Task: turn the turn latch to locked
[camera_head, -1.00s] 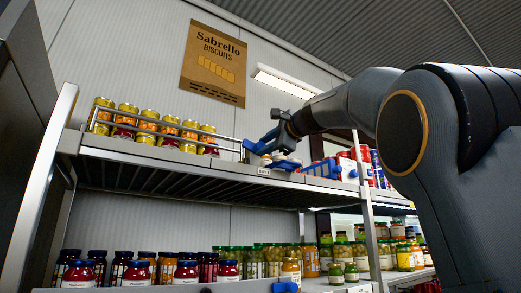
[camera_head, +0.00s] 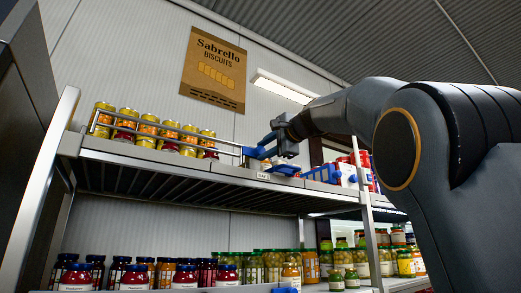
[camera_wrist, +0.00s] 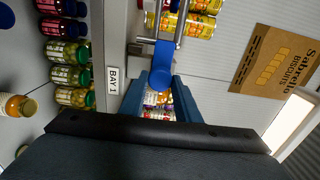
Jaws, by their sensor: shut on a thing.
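The blue turn latch (camera_wrist: 162,68) sits at the end of the metal guard rail along the upper shelf's front edge. In the wrist view its rounded blue end lies between the tips of my gripper (camera_wrist: 160,84). In the head view my gripper (camera_head: 266,148) reaches in from the right at the rail's right end, and the latch (camera_head: 252,152) shows just left of the fingers. My gripper is shut on the latch. The fingers partly hide the latch, and I cannot read any locked or unlocked mark.
A BAY 1 label (camera_wrist: 113,80) is on the shelf edge. The lower shelf holds several jars (camera_head: 135,276).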

